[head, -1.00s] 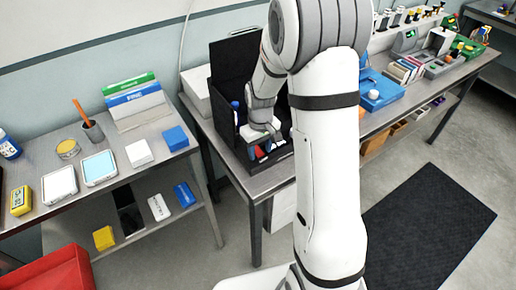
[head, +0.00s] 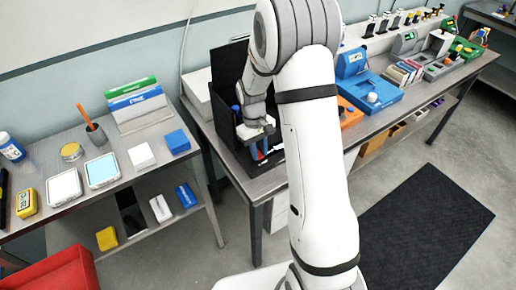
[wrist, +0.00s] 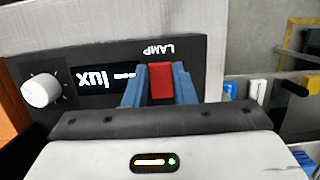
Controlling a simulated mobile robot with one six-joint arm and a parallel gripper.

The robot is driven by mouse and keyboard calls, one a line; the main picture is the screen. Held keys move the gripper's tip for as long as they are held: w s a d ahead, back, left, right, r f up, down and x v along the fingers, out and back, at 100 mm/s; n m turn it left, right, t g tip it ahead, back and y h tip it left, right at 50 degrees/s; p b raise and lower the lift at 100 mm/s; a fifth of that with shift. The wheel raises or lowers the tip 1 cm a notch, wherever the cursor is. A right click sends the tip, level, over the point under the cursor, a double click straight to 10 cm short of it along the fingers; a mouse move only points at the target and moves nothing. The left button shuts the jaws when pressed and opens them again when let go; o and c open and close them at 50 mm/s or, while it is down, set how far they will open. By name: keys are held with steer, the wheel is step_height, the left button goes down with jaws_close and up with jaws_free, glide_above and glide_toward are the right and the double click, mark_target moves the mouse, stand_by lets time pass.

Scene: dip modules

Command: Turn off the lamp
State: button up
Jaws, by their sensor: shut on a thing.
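The lamp panel (wrist: 205,62) is a black face marked LAMP, upside down in the wrist view. It has a white knob (wrist: 41,91) at left and a display (wrist: 105,77) reading "lux" with dashes. A red switch (wrist: 160,80) stands out beside the display. My gripper (wrist: 159,90) has its blue fingers on both sides of the red switch, shut on it. The panel is mostly hidden there by my arm.
A blue device (head: 372,93) and an orange box (head: 350,112) stand right of my arm on the bench. A dark mat (head: 425,225) lies on clear floor at right.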

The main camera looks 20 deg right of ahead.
mark_target(259, 155)
steer(key=shift+a+g, duration=0.1)
steer(key=shift+g, duration=0.2)
steer(key=o, duration=1)
steer(key=shift+r+b, duration=0.9)
steer(key=shift+r, duration=4.1)
steer(key=shift+w, duration=0.1)
